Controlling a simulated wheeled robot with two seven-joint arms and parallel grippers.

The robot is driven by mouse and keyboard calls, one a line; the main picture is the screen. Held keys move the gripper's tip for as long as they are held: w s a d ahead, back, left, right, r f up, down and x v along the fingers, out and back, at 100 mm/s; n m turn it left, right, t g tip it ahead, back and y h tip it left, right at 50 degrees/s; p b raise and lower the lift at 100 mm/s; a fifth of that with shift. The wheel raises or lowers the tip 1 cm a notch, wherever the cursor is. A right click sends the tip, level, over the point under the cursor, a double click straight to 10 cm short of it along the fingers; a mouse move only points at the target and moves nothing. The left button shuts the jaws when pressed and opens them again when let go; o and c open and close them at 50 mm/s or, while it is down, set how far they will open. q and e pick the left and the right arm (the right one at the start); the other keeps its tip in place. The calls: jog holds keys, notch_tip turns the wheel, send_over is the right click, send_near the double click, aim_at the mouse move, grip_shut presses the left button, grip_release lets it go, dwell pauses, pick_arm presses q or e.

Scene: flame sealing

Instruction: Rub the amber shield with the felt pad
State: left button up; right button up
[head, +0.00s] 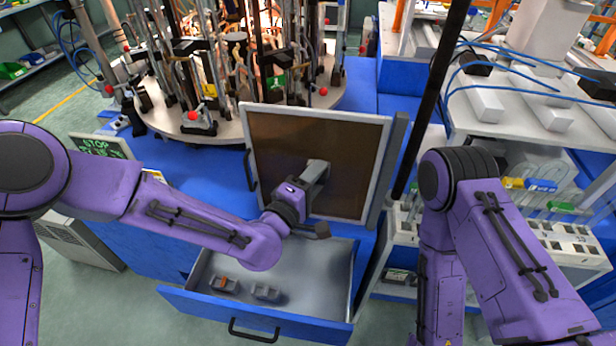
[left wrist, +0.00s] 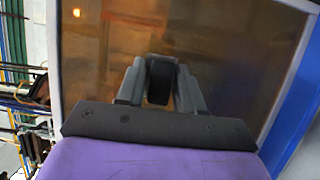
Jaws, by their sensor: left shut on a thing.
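The amber shield (head: 345,135) is a brown see-through panel in a pale frame, standing upright at the front of the blue bench. In the left wrist view the amber shield (left wrist: 225,50) fills most of the picture. My left gripper (head: 318,172) is at the lower middle of the panel, its fingers pointing at it. In the left wrist view my left gripper (left wrist: 160,85) is shut on a dark block, the felt pad (left wrist: 160,80), held against or very close to the panel; I cannot tell if it touches. My right gripper is not in view.
An open blue drawer (head: 250,312) below the shield holds two small grey items (head: 265,292). A round table (head: 200,132) with burners and tubes stands behind. A dark post (head: 432,100) rises right of the shield. A white bench (head: 530,120) stands at the right.

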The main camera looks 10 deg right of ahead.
pick_arm(q)
jog(key=shift+s+a+b, duration=0.15)
jog(key=shift+s+a, duration=0.15)
jog(key=shift+s, duration=0.65)
jog(key=shift+s+a+b, duration=0.1)
jog(key=shift+s+a, duration=0.25)
jog(key=shift+s, duration=0.55)
jog(key=shift+s+a+b, duration=0.15)
jog(key=shift+s+a, duration=0.15)
jog(key=shift+s, duration=0.65)
jog(key=s, duration=0.1)
jog(key=s+a, duration=0.1)
jog(key=shift+s+b, duration=0.4)
